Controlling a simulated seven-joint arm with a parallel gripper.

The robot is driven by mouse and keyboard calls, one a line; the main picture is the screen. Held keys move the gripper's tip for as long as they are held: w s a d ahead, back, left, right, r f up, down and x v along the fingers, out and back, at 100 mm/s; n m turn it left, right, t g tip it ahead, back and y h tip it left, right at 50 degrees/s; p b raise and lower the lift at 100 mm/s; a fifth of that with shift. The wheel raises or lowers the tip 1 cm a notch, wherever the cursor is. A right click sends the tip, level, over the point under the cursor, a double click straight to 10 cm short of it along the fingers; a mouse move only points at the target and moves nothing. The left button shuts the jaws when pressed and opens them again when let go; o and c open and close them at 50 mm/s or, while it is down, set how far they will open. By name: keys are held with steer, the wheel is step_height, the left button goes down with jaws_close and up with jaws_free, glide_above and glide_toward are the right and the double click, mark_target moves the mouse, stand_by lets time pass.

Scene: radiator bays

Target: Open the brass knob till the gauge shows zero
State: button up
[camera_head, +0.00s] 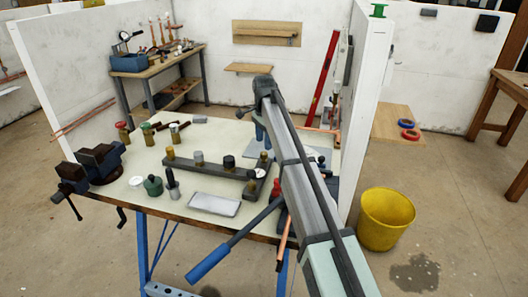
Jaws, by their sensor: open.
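A dark manifold bar (208,170) lies across the bench, with several upright knobs on it. My gripper (261,133) is open above the bench behind the bar, partly hidden by my arm. It appears empty and apart from the knobs. I cannot tell which brass knob is meant.
A blue vise (98,162) is at the bench's left edge. A grey tray (215,204) and a green-topped item (153,186) lie in front of the bar. A blue-handled lever (235,243) overhangs the front edge. A yellow bucket (386,219) stands on the floor at right.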

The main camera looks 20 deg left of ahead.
mark_target(264, 153)
steer(key=shift+f, duration=2.8)
steer(key=shift+c, duration=0.2)
steer(key=c, duration=1)
